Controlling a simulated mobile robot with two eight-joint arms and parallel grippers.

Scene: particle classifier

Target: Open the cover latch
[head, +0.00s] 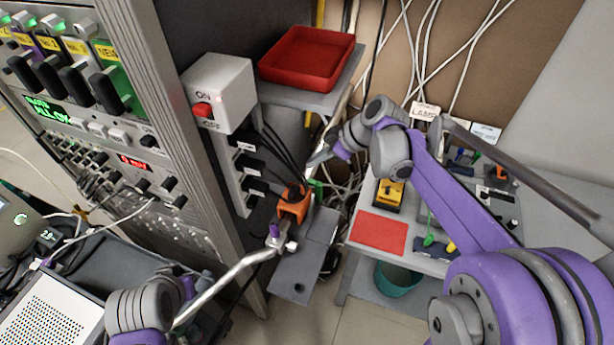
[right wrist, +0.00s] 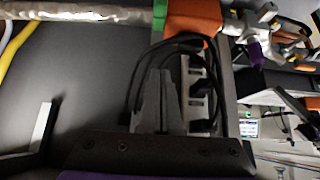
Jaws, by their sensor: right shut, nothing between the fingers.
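An orange fitting (head: 293,206) with a green edge sits at the end of a grey plate (head: 294,276), beside the instrument rack. A silver pipe (head: 235,271) runs to a joint with a purple part (head: 274,231) just below it. In the right wrist view, the orange fitting (right wrist: 190,52) shows beyond my fingers. I cannot tell which part is the cover latch. My right gripper (head: 319,158) is shut and empty, above and right of the orange fitting, apart from it. Its fingers (right wrist: 160,101) point toward the fitting in the wrist view. My left arm shows at lower left; its fingers are unclear.
The rack (head: 175,120) stands at left, with a white ON/OFF switch box (head: 226,85) and black cables beside it. A red tray (head: 307,58) sits on a shelf behind. A workbench with a red mat (head: 379,235) is at right, with a teal bin (head: 398,280) below.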

